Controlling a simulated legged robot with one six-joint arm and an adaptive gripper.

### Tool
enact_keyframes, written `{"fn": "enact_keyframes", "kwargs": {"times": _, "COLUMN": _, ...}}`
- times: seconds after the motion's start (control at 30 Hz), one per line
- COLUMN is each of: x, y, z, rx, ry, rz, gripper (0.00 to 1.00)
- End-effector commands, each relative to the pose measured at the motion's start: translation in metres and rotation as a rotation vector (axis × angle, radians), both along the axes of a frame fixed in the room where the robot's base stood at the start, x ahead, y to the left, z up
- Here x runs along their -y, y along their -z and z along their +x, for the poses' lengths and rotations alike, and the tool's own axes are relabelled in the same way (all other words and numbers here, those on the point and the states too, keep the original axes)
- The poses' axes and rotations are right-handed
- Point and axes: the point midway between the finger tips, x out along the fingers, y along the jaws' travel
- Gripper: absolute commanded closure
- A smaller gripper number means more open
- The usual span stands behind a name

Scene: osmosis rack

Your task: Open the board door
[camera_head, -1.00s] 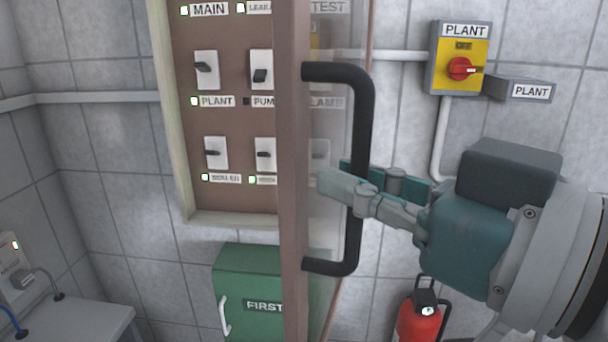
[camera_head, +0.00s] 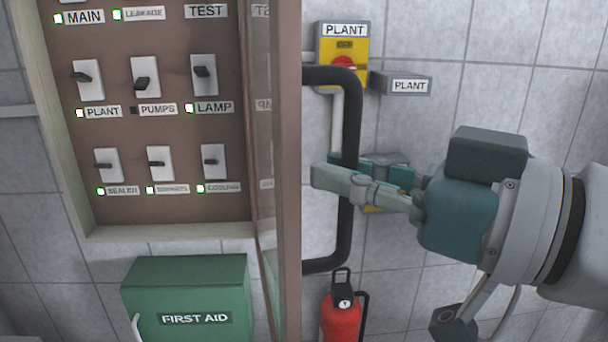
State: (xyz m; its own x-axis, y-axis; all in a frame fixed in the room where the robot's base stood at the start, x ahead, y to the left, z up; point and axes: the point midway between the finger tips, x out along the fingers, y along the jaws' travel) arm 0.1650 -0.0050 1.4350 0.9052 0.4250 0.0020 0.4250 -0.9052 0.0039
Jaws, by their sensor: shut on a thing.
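The board door (camera_head: 289,150) stands swung out from the board, seen almost edge-on with its brown frame and glass toward the left. Its black D-shaped handle (camera_head: 350,110) sticks out to the right. My gripper (camera_head: 345,180) is shut on the vertical bar of the handle, a little below its middle, with one finger in front and one behind. The board (camera_head: 128,205) lies open to view at the left, with rows of white switches and labels such as MAIN, PLANT, PUMPS and LAMP.
A green FIRST AID box (camera_head: 190,285) hangs below the board. A red extinguisher (camera_head: 341,318) stands below my gripper. A yellow and grey PLANT switch box (camera_head: 342,45) and a PLANT sign (camera_head: 405,84) are on the wall behind the handle.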

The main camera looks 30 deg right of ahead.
Motion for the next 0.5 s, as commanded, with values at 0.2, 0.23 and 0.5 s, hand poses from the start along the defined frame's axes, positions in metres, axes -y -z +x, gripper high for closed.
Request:
{"fn": "enact_keyframes", "kwargs": {"times": 0.2, "x": 0.0029, "y": 0.0007, "z": -0.0004, "rx": -0.002, "ry": 0.0, "rz": -0.001, "gripper": 1.0}}
{"fn": "enact_keyframes", "kwargs": {"times": 0.23, "x": 0.0027, "y": 0.0008, "z": -0.0004, "rx": -0.002, "ry": 0.0, "rz": -0.001, "gripper": 1.0}}
{"fn": "enact_keyframes", "kwargs": {"times": 0.5, "x": -0.0005, "y": 0.0013, "z": 0.0, "rx": -0.003, "ry": 0.001, "rz": -0.005, "gripper": 0.58}}
